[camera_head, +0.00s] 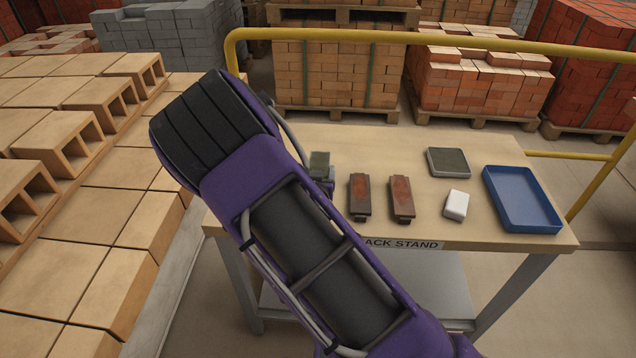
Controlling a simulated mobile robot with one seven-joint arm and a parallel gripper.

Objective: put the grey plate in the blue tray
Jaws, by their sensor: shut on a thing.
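The blue tray (491,190) lies at the right end of the table, and its inside looks empty. My gripper (320,178) is over the left part of the table, mostly hidden behind my purple arm. It is shut on a small dark grey-green piece (320,160), which looks like the grey plate. Its lower part is hidden, and I cannot tell how far it is above the table. The held piece is well to the left of the tray.
Two reddish-brown pieces with dark ends (360,193) (402,195) lie right of my gripper. A white block (456,205) lies just left of the tray. A shallow grey holder with a dark pad (448,162) lies behind it. A yellow rail (450,44) runs behind the table (400,143).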

